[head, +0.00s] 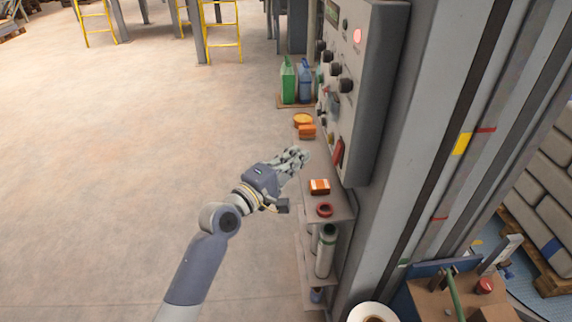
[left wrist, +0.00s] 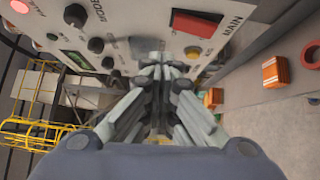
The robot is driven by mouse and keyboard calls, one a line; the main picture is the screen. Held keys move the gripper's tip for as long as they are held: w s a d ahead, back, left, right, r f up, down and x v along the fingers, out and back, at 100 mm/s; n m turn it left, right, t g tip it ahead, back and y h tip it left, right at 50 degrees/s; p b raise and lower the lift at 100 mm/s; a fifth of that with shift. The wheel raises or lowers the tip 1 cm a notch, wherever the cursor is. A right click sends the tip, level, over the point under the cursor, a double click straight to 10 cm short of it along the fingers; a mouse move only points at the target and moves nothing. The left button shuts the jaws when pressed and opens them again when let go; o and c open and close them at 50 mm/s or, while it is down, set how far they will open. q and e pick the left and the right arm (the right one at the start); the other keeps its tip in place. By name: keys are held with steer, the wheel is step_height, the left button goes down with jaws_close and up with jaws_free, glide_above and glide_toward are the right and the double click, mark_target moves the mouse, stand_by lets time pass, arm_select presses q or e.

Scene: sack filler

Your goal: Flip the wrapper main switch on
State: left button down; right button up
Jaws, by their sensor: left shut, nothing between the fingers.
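The grey control panel (head: 372,70) stands upright at the right of the head view, its face turned left. Its red main switch (head: 338,153) is low on the panel near the close edge. In the left wrist view the red switch (left wrist: 196,22) sits beside the word MAIN, with a yellow-ringed button (left wrist: 193,52) below it. I cannot tell whether the switch is on or off. My left gripper (head: 303,156) is shut and empty, left of the switch and apart from it. In the left wrist view its fingers (left wrist: 165,68) point at the panel and hide part of its lower edge.
A narrow shelf (head: 342,205) below the panel holds orange boxes (head: 319,186), a red ring (head: 324,210) and a yellow roll (head: 302,119). A green jug (head: 288,80) and a blue jug (head: 305,82) stand farther back. Black knobs (head: 341,86) line the panel.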

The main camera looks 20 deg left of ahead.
arm_select(q)
steer(key=v, duration=0.3)
steer(key=shift+s+a+r, duration=0.25)
steer(key=shift+a+r, duration=0.05)
arm_select(e)
steer(key=shift+s+a+f, duration=0.15)
steer(key=shift+a, duration=0.4)
steer(key=shift+s+a+f, duration=0.1)
steer(key=shift+a+f, duration=0.05)
steer(key=shift+a, duration=0.35)
steer(key=shift+d, duration=0.1)
